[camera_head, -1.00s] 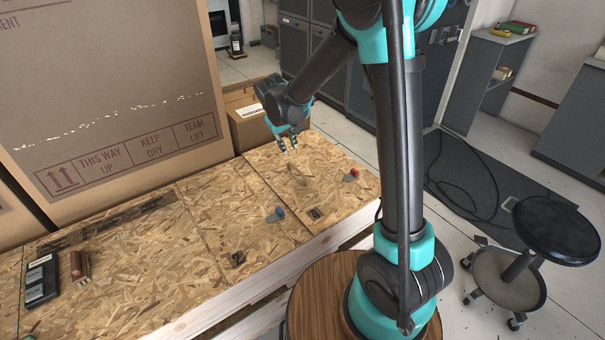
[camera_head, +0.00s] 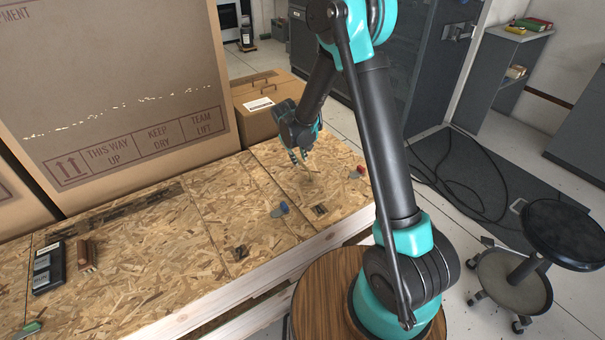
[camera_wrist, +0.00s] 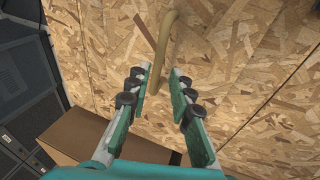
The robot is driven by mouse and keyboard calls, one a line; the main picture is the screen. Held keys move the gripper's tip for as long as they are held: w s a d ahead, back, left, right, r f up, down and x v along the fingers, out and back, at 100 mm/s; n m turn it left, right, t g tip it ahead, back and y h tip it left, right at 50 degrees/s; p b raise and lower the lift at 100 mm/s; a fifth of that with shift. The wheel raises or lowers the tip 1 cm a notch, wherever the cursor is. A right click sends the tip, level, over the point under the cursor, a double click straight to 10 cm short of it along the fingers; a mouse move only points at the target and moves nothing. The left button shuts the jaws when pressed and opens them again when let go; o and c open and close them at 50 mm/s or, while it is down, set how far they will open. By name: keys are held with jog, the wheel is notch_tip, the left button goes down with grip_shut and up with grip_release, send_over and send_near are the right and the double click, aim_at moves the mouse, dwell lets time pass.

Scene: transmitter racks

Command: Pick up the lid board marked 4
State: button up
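The right-hand lid board (camera_head: 345,190) is a speckled wood-strand panel on top of the long crate. It has a tan bar-like handle (camera_wrist: 166,40) on it; a dark mark (camera_head: 319,209) near its front edge is too small to read. My gripper (camera_head: 298,156) points down just above this board, near the handle. In the wrist view my gripper (camera_wrist: 159,76) is open, and the near end of the handle shows between its fingers. Whether the fingers touch it cannot be told. Another lid board (camera_head: 200,240) lies to the left.
A tall carton (camera_head: 110,90) stands behind the boards, and a smaller box (camera_head: 257,120) stands beyond the right board. A blue-ended piece (camera_head: 280,210) and a red-ended piece (camera_head: 358,172) lie on the top. A black case (camera_head: 48,268) lies far left. A stool (camera_head: 563,232) stands right.

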aim_at(302, 164)
jog(key=shift+x, duration=2.8)
jog(key=shift+d+r, duration=0.1)
jog(key=shift+d, duration=0.05)
grip_shut()
